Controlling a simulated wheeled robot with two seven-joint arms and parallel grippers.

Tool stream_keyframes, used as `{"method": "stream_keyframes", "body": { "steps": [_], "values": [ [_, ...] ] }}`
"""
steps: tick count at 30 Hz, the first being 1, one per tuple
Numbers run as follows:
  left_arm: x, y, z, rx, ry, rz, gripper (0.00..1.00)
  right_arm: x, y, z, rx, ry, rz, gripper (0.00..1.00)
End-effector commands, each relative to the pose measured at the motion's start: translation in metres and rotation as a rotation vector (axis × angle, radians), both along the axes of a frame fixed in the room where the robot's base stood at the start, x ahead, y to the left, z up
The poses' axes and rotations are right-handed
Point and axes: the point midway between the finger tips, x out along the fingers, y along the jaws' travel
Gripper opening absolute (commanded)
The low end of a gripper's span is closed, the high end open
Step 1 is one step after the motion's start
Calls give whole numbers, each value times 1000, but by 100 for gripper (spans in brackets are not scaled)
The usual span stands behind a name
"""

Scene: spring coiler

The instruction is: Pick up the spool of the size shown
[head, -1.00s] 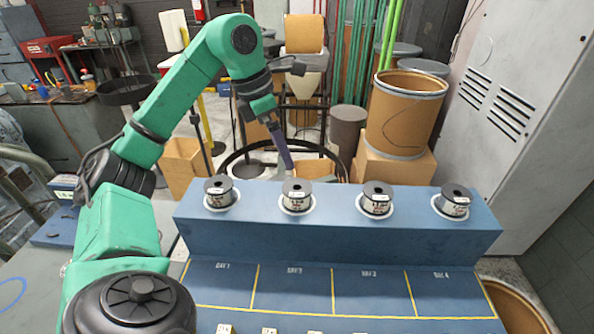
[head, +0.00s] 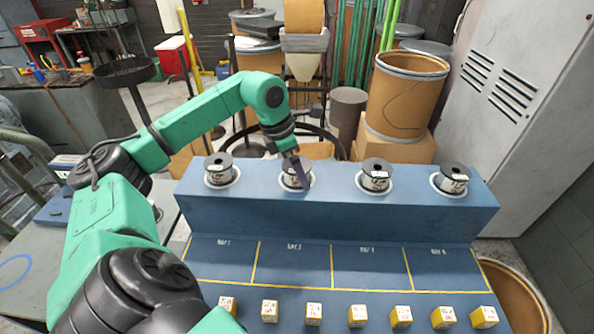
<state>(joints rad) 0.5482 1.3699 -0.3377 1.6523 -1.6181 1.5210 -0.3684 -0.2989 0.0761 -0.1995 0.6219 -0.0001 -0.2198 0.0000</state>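Several spools with black flanges and white labels stand upright in a row on the blue raised ledge (head: 330,220). They are the far left spool (head: 218,169), the second spool (head: 290,179), the third spool (head: 376,177) and the far right spool (head: 453,179). Each sits in a white ring; the label print is too small to read surely. My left gripper (head: 303,178) points down at the second spool and covers part of it. Its fingers overlap in this view, so I cannot tell whether they grip the spool. My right gripper is out of view.
Below the ledge are marked bays (head: 290,262), all empty. Several small yellow-and-white blocks (head: 357,316) stand in a row along the front. A small device (head: 66,160) at the left is partly hidden by my arm. A cardboard drum (head: 405,100) stands behind the ledge.

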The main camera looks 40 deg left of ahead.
Motion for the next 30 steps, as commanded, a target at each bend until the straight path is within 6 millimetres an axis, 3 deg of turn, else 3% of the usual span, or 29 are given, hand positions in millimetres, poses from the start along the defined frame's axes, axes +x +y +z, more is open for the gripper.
{"method": "stream_keyframes", "body": {
  "steps": [1, 8, 16, 20, 23, 30],
  "values": [
    [0, 0, 0, 0, 0, 0, 88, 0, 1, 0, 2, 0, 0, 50],
    [0, 0, 0, 0, 0, 0, 1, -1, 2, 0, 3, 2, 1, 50],
    [1, 0, 3, -1, -3, 0, 0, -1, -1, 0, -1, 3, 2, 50],
    [1, 0, 15, -1, -5, 1, 0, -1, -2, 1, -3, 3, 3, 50],
    [1, 0, 37, -2, -9, 0, 0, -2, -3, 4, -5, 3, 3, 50],
    [2, -1, 132, -4, -12, -1, 0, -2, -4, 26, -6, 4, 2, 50]
  ]
}}
